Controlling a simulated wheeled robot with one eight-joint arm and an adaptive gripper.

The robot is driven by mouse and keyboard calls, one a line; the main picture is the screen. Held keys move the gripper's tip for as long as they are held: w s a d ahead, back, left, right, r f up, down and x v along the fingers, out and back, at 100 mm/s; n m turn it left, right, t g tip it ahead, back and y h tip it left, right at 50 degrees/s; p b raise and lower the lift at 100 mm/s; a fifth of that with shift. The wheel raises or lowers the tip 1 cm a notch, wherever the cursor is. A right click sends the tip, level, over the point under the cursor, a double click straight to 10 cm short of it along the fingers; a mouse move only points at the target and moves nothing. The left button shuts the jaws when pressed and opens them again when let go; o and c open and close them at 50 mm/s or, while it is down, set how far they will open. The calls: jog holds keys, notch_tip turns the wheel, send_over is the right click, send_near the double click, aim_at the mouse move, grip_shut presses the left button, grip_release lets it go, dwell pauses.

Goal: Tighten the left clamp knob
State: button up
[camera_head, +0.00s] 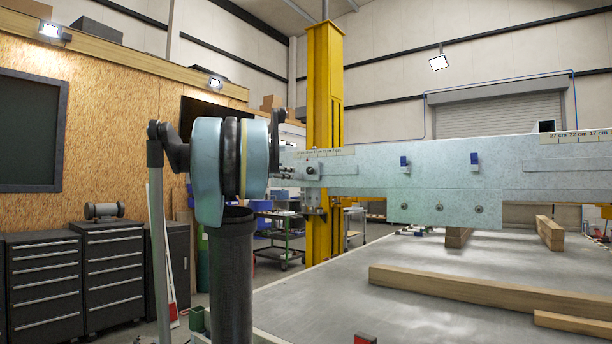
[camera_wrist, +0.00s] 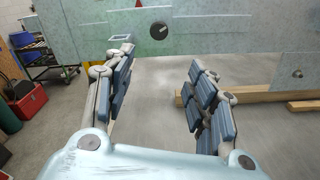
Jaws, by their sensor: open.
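A round black knob (camera_wrist: 159,30) with a light mark sits on the face of a long grey metal beam (camera_wrist: 210,35), near the top of the wrist view. In the head view a small dark knob (camera_head: 311,170) shows near the left end of the beam (camera_head: 370,181). My gripper (camera_wrist: 160,62) is open and empty. Its two padded fingers point toward the beam, with the knob ahead of the gap and apart from them. In the head view, my arm hides most of the gripper.
Two blue clamp-like parts (camera_head: 404,164) (camera_head: 474,159) and several bolts sit on the beam. A grey table (camera_head: 330,300) below carries wooden bars (camera_head: 480,290). A yellow column (camera_head: 325,90) stands behind. A red box (camera_wrist: 28,101) lies on the floor at left.

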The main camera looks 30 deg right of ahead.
send_near(309, 171)
jog(key=x, duration=0.9)
jog(key=shift+w+d, duration=0.1)
jog(key=shift+w, duration=0.05)
jog(key=c, duration=1.1)
